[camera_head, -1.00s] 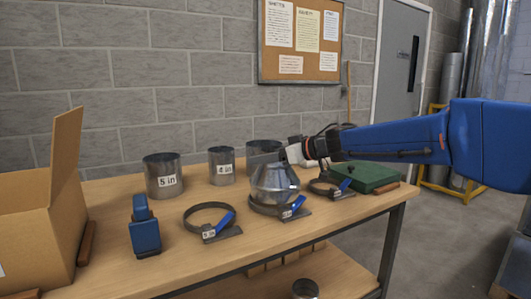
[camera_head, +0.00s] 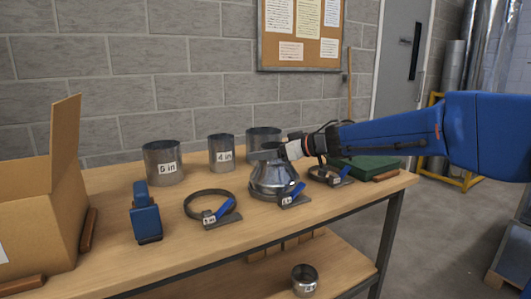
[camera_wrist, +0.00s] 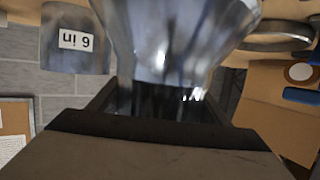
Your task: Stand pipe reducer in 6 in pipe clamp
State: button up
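The pipe reducer (camera_head: 273,178) is a shiny metal cone, wide at the bottom and narrow at the top. It looks upright at the middle pipe clamp (camera_head: 296,201), which has a blue lever and a small label. The ring is mostly hidden, so I cannot tell whether the base is fully seated. My gripper (camera_head: 268,155) is at the reducer's narrow top end. In the wrist view the reducer (camera_wrist: 175,40) fills the gap between the dark fingers (camera_wrist: 165,103), which appear shut on its neck.
A left clamp (camera_head: 222,219) and a right clamp (camera_head: 335,181) flank it. Several pipes (camera_head: 163,163) stand behind. A blue tool (camera_head: 145,220) and cardboard box (camera_head: 35,200) are left; a green case (camera_head: 365,168) is right. The front table strip is clear.

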jog(key=shift+o, duration=1.1)
jog(key=v, duration=1.7)
jog(key=shift+s, duration=0.15)
jog(key=shift+d+r, duration=0.1)
